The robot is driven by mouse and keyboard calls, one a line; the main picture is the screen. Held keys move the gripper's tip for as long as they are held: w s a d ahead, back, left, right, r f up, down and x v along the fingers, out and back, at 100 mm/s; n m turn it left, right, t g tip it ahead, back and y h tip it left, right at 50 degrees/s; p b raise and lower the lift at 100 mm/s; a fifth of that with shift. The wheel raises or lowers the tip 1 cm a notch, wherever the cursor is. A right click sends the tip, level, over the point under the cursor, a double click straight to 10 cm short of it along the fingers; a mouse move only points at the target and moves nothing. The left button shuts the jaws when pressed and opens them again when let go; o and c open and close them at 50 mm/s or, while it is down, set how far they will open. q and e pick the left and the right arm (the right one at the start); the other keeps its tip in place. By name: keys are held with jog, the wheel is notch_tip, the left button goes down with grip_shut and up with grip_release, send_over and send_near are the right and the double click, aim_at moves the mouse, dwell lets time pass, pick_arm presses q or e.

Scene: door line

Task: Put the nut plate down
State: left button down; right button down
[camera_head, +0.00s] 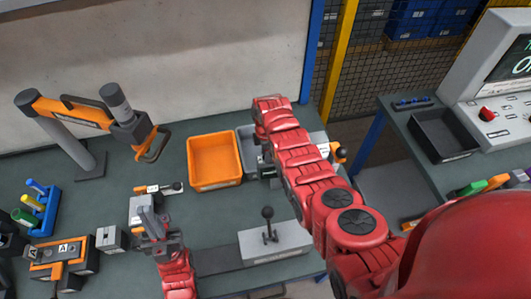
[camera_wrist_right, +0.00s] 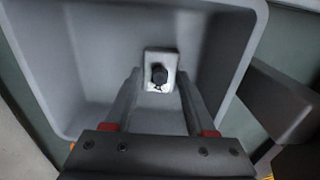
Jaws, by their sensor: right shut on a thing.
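The nut plate (camera_wrist_right: 148,84), a small pale plate with a dark round nut (camera_wrist_right: 159,73), is between the fingertips of my right gripper (camera_wrist_right: 158,80) in the right wrist view. That gripper is shut on it. Below it is the inside of a grey bin (camera_wrist_right: 88,60); the height above the floor is unclear. In the head view my right arm covers much of the grey bin (camera_head: 245,135) and hides the plate. My left gripper (camera_head: 148,222) is low over the bench at the lower left, its opening unclear.
An orange bin (camera_head: 214,162) stands left of the grey bin. A grey box with a black lever (camera_head: 268,213) is in front. An orange-and-grey stand (camera_head: 75,110) rises at back left. A blue rack (camera_head: 42,212) is at far left. A second bench holds a black tray (camera_head: 443,135).

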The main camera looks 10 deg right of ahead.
jog(key=shift+f, duration=0.2)
jog(key=shift+c, duration=1.1)
grip_release()
jog(key=shift+r, duration=0.1)
